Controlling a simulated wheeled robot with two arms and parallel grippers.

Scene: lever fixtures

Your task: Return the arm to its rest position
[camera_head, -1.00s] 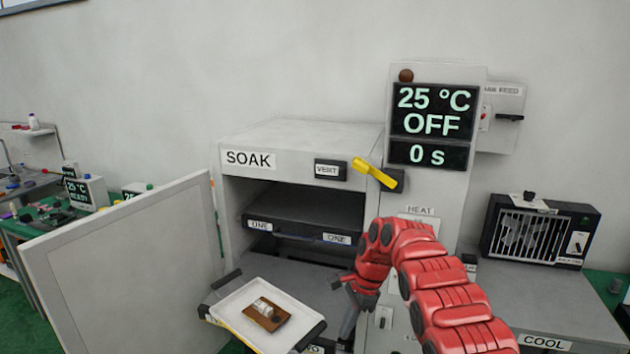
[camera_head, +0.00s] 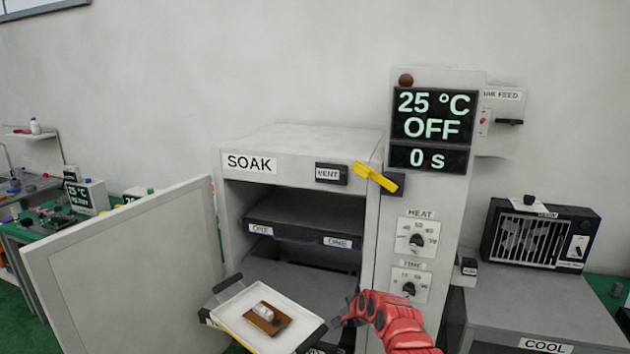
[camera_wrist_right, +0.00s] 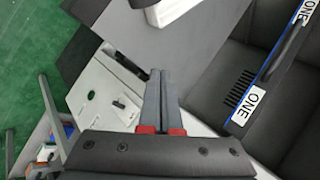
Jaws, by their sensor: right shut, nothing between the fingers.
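My right arm (camera_head: 400,325) is red and comes in from the bottom of the head view, right of centre. My right gripper (camera_head: 340,322) is at the right edge of the white tray, in front of the oven; whether it touches the tray I cannot tell. In the right wrist view the two dark fingers of the right gripper (camera_wrist_right: 160,88) lie together, shut and empty. My left gripper is not in view.
The SOAK oven (camera_head: 300,150) has its door (camera_head: 125,270) swung open to the left. A yellow lever (camera_head: 375,177), dials (camera_head: 416,238) and a COOL bench (camera_head: 540,300) are to the right.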

